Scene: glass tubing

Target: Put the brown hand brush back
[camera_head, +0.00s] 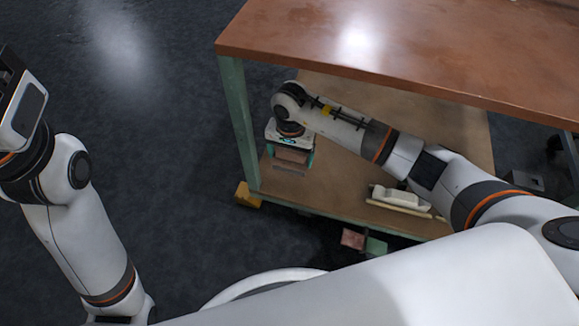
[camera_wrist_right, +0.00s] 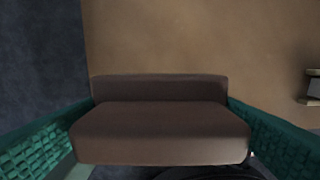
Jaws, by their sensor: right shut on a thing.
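The brown hand brush (camera_wrist_right: 160,130) fills the middle of the right wrist view, between green textured finger pads on both sides. My right gripper (camera_head: 290,166) is shut on it, low over the left end of the workbench's lower shelf (camera_head: 345,190). In the head view the brush (camera_head: 291,155) shows only as a small brown block below the gripper body. I cannot tell whether it touches the shelf. My left gripper (camera_head: 12,85) is at the left edge of the head view, partly cut off, and its fingertips cannot be made out.
A white object with a cream base (camera_head: 401,198) lies on the lower shelf to the right. The bench's upper top (camera_head: 400,45) overhangs the shelf, and a green leg (camera_head: 240,125) stands left of my right gripper. The shelf between gripper and white object looks clear.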

